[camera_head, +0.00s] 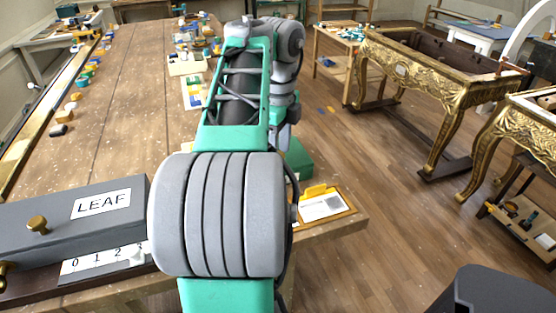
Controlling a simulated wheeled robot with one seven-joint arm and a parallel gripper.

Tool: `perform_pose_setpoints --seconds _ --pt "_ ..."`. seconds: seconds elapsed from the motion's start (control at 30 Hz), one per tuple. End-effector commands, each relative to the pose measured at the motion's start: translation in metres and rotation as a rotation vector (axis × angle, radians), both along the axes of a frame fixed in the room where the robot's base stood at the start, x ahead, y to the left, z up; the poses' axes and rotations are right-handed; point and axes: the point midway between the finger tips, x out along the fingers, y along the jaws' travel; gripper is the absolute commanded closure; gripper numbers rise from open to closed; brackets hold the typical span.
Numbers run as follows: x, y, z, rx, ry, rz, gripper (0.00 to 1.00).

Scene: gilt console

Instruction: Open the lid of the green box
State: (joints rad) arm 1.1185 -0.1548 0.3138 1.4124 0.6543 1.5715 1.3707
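A dark green box (300,159) sits on the near right part of the wooden workbench, just right of my forearm. Only its right part shows; my arm hides the rest, and I cannot make out its lid edge or any handle. My arm rises through the middle of the view and bends down at the wrist. The end of the arm comes down close to the box in the picture, above or behind it. My gripper's fingers are hidden behind the arm, so I cannot see whether they touch the box.
A grey box marked LEAF (80,212) stands at the near left. Small coloured blocks and a tray (186,65) lie farther back. A gilt console (440,85) stands across the floor at right.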

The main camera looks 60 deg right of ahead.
Motion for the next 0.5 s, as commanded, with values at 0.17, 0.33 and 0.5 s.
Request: perform_pose_setpoints --seconds 0.17,0.33,0.5 --pt "0.0 -0.0001 -0.0008 -0.001 0.0 0.001 0.51" --pt "0.0001 0.0 -0.0007 -0.001 0.0 0.001 0.58" --pt "0.0001 0.0 -0.0008 -0.001 0.0 0.001 0.72"
